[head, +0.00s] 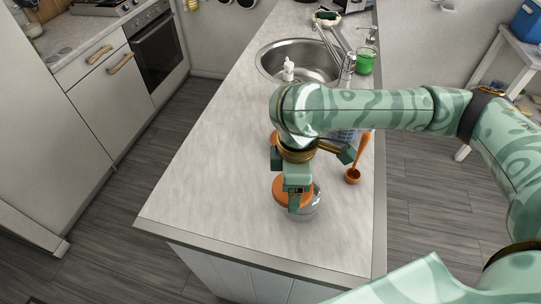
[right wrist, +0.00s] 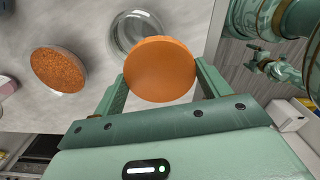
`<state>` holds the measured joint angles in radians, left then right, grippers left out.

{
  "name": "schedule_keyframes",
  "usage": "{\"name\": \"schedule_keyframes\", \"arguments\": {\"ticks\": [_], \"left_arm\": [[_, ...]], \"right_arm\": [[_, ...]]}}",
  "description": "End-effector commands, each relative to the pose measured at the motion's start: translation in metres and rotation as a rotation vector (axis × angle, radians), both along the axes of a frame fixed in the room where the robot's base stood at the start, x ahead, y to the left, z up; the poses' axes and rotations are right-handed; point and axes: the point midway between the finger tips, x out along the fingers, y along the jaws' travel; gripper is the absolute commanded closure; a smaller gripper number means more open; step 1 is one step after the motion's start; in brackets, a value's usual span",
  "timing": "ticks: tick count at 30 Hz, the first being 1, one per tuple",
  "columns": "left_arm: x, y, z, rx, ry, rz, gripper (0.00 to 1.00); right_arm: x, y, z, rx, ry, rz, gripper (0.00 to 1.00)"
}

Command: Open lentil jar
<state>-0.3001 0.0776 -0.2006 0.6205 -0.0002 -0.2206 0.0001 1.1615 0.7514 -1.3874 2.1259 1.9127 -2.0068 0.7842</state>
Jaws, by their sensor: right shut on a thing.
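My right gripper (head: 293,199) is shut on a round orange lid (head: 279,188), over the near part of the counter. In the right wrist view, the lid (right wrist: 160,72) sits between the two fingers (right wrist: 160,80). A clear glass jar (head: 309,206) stands at the lid's lower right in the head view. In the right wrist view, the jar's round glass (right wrist: 127,34) shows partly behind the lid and off to one side; no lentils show in the visible part. I cannot tell whether lid and glass touch. My left gripper is not in view.
A glass vessel with orange grainy contents (right wrist: 58,68) stands left in the right wrist view. An orange spoon-like utensil (head: 354,172) is right of my gripper. The counter's left side is clear.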

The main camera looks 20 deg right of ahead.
Motion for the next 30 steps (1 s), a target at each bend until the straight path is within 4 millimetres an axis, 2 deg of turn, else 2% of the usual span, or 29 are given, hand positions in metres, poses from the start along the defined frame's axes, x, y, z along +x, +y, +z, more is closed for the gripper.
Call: {"name": "schedule_keyframes", "arguments": {"ticks": [1, 9, 15, 18, 23, 30], "left_arm": [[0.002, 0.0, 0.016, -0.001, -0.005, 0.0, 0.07], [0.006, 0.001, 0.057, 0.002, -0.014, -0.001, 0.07], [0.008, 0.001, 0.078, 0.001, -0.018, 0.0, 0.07], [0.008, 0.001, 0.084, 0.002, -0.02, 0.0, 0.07], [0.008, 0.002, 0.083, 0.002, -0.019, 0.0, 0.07], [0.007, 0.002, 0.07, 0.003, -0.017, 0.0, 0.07]], "right_arm": [[-0.003, 0.009, 0.008, 0.003, 0.003, 0.176, 0.52], [-0.019, 0.049, 0.009, 0.011, 0.004, 1.208, 0.52], [-0.031, 0.073, 0.009, 0.017, 0.001, 1.809, 0.52], [-0.035, 0.079, 0.008, 0.018, -0.002, 1.99, 0.52], [-0.031, 0.081, 0.002, 0.018, -0.003, 2.109, 0.52], [0.016, 0.061, -0.024, 0.02, -0.002, 2.113, 0.52]]}}
